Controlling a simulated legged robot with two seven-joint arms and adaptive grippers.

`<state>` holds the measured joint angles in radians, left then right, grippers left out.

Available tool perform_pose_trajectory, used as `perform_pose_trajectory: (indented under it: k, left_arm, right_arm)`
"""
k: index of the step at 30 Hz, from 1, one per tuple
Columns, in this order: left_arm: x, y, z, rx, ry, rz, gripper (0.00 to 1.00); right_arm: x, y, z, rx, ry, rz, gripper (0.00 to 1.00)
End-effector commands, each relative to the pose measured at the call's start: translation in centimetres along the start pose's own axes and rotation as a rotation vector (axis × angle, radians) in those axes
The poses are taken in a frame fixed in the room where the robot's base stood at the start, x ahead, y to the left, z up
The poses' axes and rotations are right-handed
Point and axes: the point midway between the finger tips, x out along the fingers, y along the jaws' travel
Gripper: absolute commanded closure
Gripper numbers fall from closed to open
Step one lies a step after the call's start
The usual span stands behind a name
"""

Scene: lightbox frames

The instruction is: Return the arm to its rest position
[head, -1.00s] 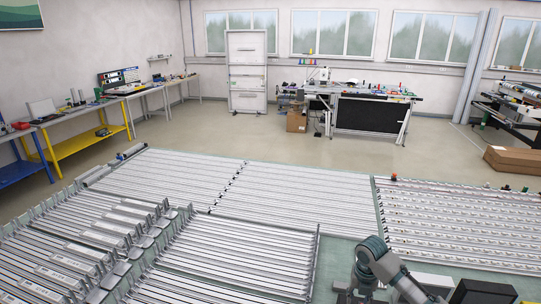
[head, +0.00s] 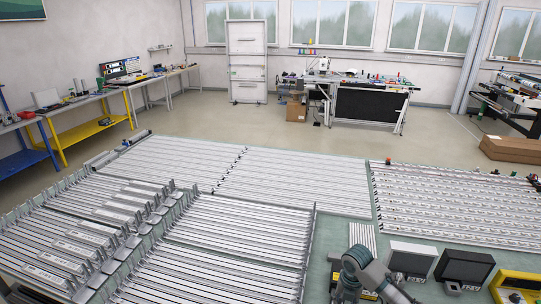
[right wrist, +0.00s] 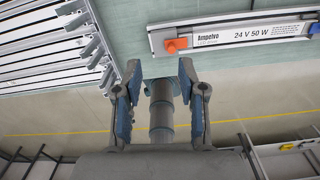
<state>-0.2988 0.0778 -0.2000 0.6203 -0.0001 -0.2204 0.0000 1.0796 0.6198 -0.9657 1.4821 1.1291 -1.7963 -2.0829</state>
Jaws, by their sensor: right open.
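My right gripper (right wrist: 160,76) shows in the right wrist view with its two blue-padded fingers spread apart and nothing between the pads. Grey jointed links show behind the gap. Part of a grey-teal arm of mine (head: 362,272) shows at the bottom right of the head view, bent over the green table; its gripper cannot be made out there. My left gripper is in neither view now.
A white driver box labelled 24 V 50 W (right wrist: 240,32) lies above the fingers in the right wrist view. Racks of metal profiles (head: 240,235) fill the table's left. A white-framed unit (head: 411,258), a black unit (head: 464,267) and a yellow unit (head: 515,287) stand at the right.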

Motion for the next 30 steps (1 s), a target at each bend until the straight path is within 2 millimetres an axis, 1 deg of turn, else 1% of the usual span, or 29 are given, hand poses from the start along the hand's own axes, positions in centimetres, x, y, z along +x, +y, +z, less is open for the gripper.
perform_pose_trajectory:
  k: [1,5,8,11,14,15,17,18,20,21,24,27,30]
  left_arm:
    - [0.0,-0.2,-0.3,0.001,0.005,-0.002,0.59]
    - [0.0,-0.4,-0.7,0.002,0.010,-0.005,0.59]
    - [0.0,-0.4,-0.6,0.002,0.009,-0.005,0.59]
    - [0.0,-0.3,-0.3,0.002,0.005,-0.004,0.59]
    - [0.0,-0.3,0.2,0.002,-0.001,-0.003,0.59]
    - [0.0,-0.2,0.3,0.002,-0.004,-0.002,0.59]
    - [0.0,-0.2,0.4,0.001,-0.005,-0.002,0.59]
    - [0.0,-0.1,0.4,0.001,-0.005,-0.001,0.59]
    - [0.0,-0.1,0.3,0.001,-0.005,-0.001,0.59]
    - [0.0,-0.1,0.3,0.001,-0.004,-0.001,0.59]
    - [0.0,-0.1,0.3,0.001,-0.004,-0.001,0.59]
    - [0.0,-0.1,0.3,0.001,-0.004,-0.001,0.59]
    - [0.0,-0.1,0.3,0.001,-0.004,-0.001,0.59]
  right_arm:
    - [1.2,0.5,-0.9,0.020,0.006,0.007,0.59]
    - [4.0,2.0,-3.5,0.113,0.004,0.033,0.59]
    - [6.3,3.3,-6.0,0.211,0.008,0.064,0.59]
    - [8.8,4.7,-9.1,0.348,0.020,0.108,0.59]
    - [11.5,5.9,-13.2,0.556,0.045,0.171,0.59]
    - [12.4,6.2,-14.9,0.667,0.062,0.203,0.59]
    - [13.6,6.2,-17.5,0.853,0.088,0.247,0.59]
    - [14.2,6.0,-19.1,0.986,0.106,0.274,0.59]
    - [14.8,5.3,-21.2,1.193,0.133,0.307,0.59]
    - [15.2,4.5,-22.4,1.329,0.147,0.323,0.59]
    - [15.7,2.3,-24.5,1.619,0.165,0.349,0.59]
    - [16.0,0.1,-26.0,1.847,0.169,0.362,0.59]
    - [16.1,-2.1,-27.3,2.037,0.160,0.368,0.59]
